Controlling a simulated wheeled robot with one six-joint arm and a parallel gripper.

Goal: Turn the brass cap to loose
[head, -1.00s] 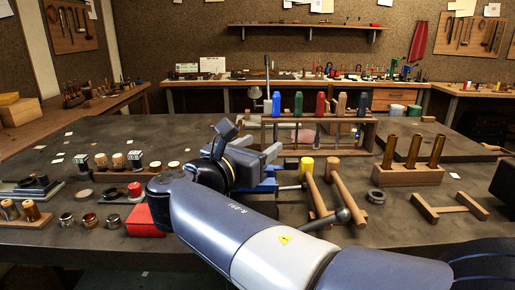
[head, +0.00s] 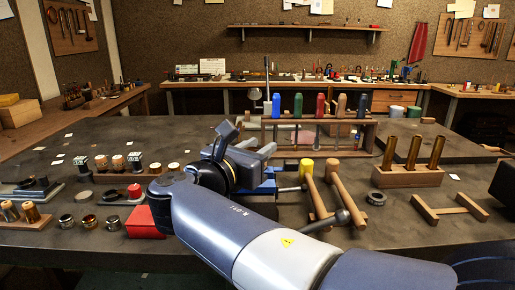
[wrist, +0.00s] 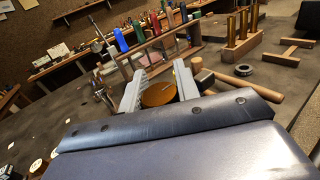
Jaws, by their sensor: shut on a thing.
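The brass cap (wrist: 158,95) shows in the wrist view as a round, flat disc between the two grey fingers. My gripper (wrist: 160,84) is shut on it, one finger at each side. In the head view my gripper (head: 262,156) is at the middle of the bench, and the cap is hidden behind it and my wrist. A blue fixture (head: 268,188) shows partly below the gripper. I cannot tell from these frames how far the cap is turned.
A wooden rack of coloured-handled tools (head: 325,122) stands behind the gripper. Mallets (head: 345,195), a dark ring (head: 376,198) and a block with brass tubes (head: 408,178) are to the right. A red box (head: 145,222) and small metal cups are to the left.

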